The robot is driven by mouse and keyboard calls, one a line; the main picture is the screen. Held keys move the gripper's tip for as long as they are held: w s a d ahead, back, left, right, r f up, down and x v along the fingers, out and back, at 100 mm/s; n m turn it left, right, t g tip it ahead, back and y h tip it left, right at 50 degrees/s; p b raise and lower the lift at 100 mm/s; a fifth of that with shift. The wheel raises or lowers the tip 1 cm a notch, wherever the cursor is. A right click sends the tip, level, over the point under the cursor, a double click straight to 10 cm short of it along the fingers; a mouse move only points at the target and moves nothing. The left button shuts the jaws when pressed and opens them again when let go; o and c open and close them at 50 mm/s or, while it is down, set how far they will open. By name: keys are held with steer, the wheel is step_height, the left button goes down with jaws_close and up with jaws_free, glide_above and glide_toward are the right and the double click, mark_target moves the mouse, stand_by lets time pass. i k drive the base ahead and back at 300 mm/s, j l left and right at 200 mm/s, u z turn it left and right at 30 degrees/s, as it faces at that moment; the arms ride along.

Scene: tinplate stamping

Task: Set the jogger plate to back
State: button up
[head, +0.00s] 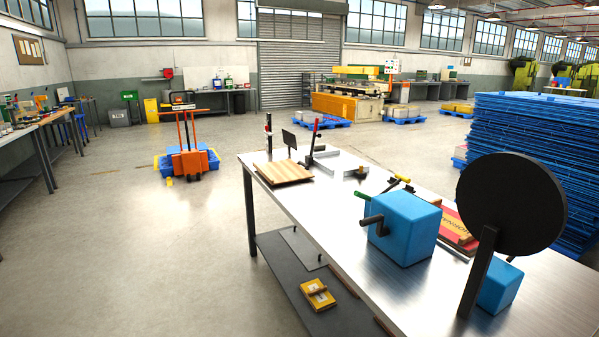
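The long steel-topped workbench (345,262) runs from the middle of the view to the lower right. At its far left end lies a wooden board (284,173). A small dark upright plate (290,140) stands at the board's back edge, tilted a little; it may be the jogger plate, but I cannot tell for certain. A red-handled lever (314,138) stands to its right, and a dark post with red (268,132) to its left. Any position marks are too small to read. My gripper is not in view.
A blue box with a crank (408,228), a large black disc on a post (512,204) and a smaller blue box (499,289) stand on the near bench. A tall blue stack (530,125) rises behind. Open floor (130,260) lies left. An orange cart (187,150) stands further off.

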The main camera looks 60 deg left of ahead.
mark_target(361, 171)
steer(key=l+u, duration=0.1)
steer(key=u, duration=2.7)
steer(key=i+u, duration=0.3)
steer(key=i, duration=1.05)
steer(key=i+j, duration=0.1)
steer(key=i, duration=1.85)
steer(key=z, duration=0.4)
steer(key=i+z, duration=0.15)
steer(key=z, duration=0.7)
steer(key=i+z, duration=0.1)
steer(key=z, duration=0.3)
steer(key=j+z, duration=0.1)
steer(key=z, duration=0.3)
